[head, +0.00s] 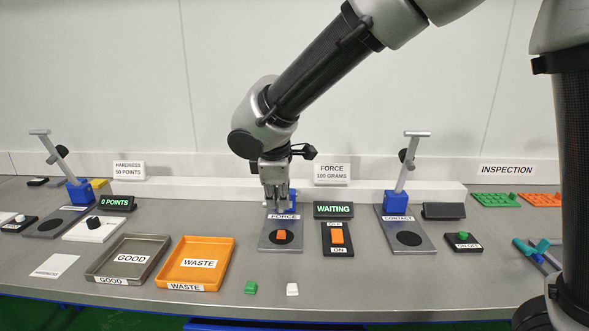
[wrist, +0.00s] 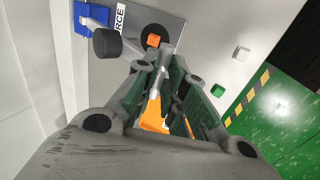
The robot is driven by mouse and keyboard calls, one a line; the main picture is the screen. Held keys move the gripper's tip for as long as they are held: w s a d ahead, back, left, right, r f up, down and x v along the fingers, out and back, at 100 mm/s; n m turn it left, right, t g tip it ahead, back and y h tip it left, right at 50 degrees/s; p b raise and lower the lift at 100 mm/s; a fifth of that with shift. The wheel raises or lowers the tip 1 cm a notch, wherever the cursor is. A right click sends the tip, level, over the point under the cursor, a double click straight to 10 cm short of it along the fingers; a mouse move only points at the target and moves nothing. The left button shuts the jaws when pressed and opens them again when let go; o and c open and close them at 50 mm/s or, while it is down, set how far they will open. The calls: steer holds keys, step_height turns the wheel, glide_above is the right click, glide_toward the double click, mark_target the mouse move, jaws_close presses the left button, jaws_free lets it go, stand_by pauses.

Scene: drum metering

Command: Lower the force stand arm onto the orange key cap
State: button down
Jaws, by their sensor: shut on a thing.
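The force stand is a grey plate (head: 266,247) marked FORCE with a blue block (head: 292,206) at its back. The orange key cap (head: 282,234) sits on the black disc of this plate; it also shows in the wrist view (wrist: 153,40). My gripper (head: 277,205) is above the back of the plate, behind the key cap. In the wrist view, its fingers are shut on the grey force stand arm (wrist: 166,58), which carries a black cylinder (wrist: 107,43). The arm is raised, apart from the key cap. In the head view my gripper mostly hides it.
The display (head: 333,210) reads WAITING. An orange-rocker switch box (head: 325,246) stands right of the plate. The orange WASTE tray (head: 221,254) and grey GOOD tray (head: 101,262) are left. Green (head: 250,288) and white (head: 292,289) pieces lie in front. A CONTACT stand (head: 428,243) is farther right.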

steer(key=c, duration=2.1)
jaws_free()
steer(key=shift+s+d+f, duration=0.1)
steer(key=shift+s+f, duration=0.3)
steer(key=shift+f, duration=0.05)
steer(key=o, duration=0.7)
steer(key=shift+w, duration=0.1)
steer(key=shift+c, duration=0.2)
steer(key=shift+r, duration=0.1)
steer(key=v, duration=1.1)
steer(key=shift+s+r, duration=0.25)
steer(key=shift+r, duration=0.1)
